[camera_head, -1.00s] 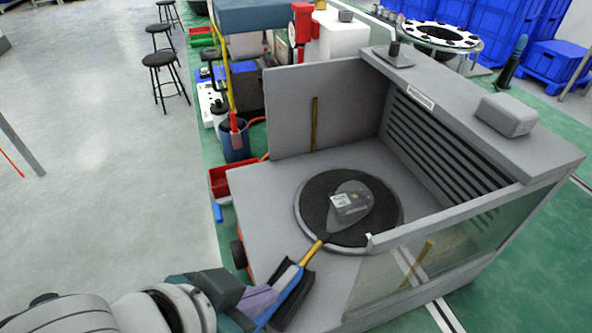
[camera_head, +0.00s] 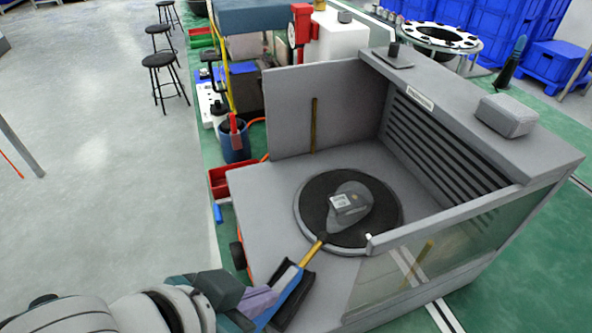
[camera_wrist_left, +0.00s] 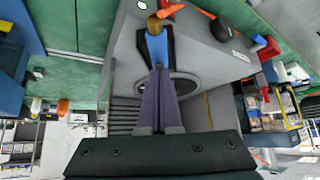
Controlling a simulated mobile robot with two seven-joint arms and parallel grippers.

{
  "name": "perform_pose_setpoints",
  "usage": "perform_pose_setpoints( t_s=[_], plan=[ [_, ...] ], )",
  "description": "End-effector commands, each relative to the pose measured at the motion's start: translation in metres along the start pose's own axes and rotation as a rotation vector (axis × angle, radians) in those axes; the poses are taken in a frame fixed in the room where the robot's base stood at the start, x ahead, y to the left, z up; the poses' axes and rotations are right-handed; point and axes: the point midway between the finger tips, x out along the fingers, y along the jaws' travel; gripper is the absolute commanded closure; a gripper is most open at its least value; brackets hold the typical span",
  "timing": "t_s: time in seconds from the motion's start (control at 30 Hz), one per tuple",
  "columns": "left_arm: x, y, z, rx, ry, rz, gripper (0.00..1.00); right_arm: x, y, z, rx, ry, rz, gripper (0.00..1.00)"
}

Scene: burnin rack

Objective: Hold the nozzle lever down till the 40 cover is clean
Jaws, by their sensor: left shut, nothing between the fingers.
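The cover (camera_head: 359,213), a small grey piece with a white label, lies on the round black turntable (camera_head: 315,222) in the open grey booth. A pale, teardrop-shaped haze surrounds it, and its number is too small to read. The nozzle, with a blue body (camera_head: 287,301) and gold tip (camera_head: 313,251), points at the cover from the booth's front left. Its blue body also shows in the left wrist view (camera_wrist_left: 156,48). My left gripper (camera_head: 266,297) is shut, its purple fingers against or very near the blue part. Contact with the lever is partly hidden. My right gripper is out of view.
The booth has a tall left panel (camera_head: 290,115), a slatted back wall (camera_head: 440,135) and a clear front pane (camera_head: 415,275). A red bin (camera_head: 222,181) and a blue bucket (camera_head: 235,148) stand left of it.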

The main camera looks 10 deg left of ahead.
Motion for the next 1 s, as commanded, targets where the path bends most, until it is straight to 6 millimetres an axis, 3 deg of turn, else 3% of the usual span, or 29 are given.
perform_pose_setpoints(
  t_s=[1.0],
  plan=[
    [-0.0036, -0.0001, -0.0023, 0.000, -0.002, 0.000, 1.00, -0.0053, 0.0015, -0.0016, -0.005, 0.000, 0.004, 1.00]
  ],
)
